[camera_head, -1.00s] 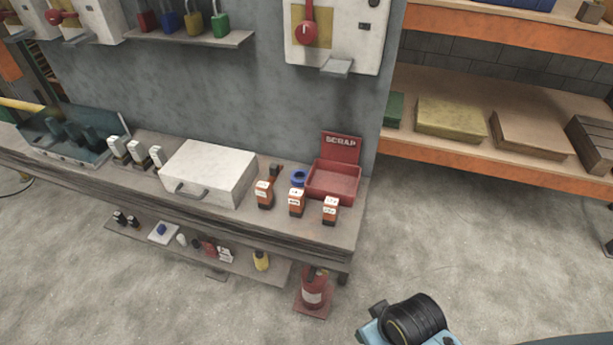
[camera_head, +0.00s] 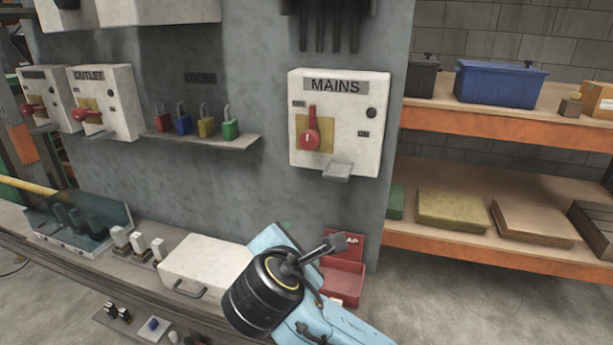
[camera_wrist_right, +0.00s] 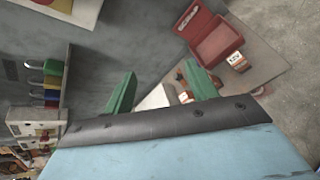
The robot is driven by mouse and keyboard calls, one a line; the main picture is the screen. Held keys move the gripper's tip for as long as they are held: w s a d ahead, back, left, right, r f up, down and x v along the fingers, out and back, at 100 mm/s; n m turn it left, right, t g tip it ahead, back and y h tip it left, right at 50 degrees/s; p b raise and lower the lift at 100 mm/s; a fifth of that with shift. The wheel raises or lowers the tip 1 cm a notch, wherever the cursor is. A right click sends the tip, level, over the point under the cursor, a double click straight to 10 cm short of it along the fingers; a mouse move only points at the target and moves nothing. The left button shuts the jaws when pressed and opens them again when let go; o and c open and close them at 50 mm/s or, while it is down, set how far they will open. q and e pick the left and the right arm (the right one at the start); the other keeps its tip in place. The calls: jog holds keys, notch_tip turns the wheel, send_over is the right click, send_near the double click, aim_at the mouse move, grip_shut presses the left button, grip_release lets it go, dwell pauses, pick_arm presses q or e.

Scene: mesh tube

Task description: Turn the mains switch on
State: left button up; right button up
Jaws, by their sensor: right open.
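The mains switch is a white box (camera_head: 352,108) labelled MAINS on the grey panel in the head view. Its red handle (camera_head: 311,130) sits on a yellow plate, with the lever pointing up. A small grey ledge (camera_head: 338,171) juts out below. My right arm comes in from below, under the box and apart from it. Its gripper (camera_wrist_right: 160,72) is open in the right wrist view, with two green fingers spread and nothing between them. In the head view the fingers are mostly hidden behind my wrist. My left gripper is out of view.
A shelf (camera_head: 245,143) with several coloured padlocks and an OUTLET switch box (camera_head: 118,92) are to the left. Below are a bench with a white case (camera_head: 205,262) and a red scrap tray (camera_head: 342,280), partly behind my arm. Orange-edged shelving (camera_head: 480,122) stands at right.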

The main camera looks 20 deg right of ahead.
aim_at(307, 143)
jog(key=w+a+r+n+t+h, duration=0.25)
jog(key=r+n+t+h, duration=0.2)
jog(key=r, duration=0.85)
jog(key=shift+g, duration=0.45)
jog(key=x, duration=1.4)
jog(key=shift+d+f, duration=0.15)
jog(key=c, duration=1)
